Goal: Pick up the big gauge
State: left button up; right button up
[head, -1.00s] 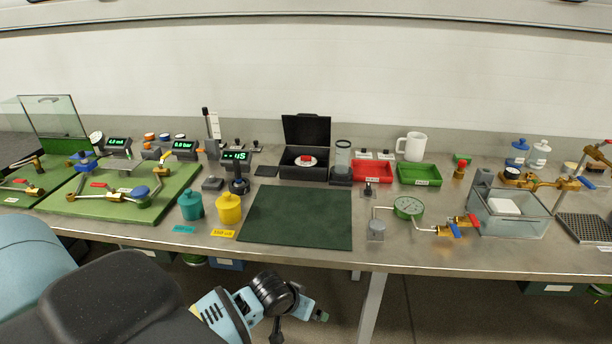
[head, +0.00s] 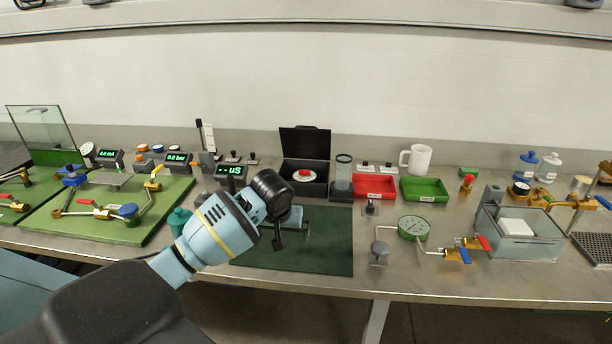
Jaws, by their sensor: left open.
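My right gripper is not in view.
A black open case (head: 305,178) holds a red-topped white disc. Red (head: 374,187) and green (head: 424,190) trays stand behind the gauge. A clear glass tank (head: 520,240) stands right of the valves. A grey knob-like fitting (head: 379,250) stands left of the gauge.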

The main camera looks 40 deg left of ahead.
aim_at(312, 178)
jog(key=i+j, duration=0.9)
jog(key=i, duration=0.2)
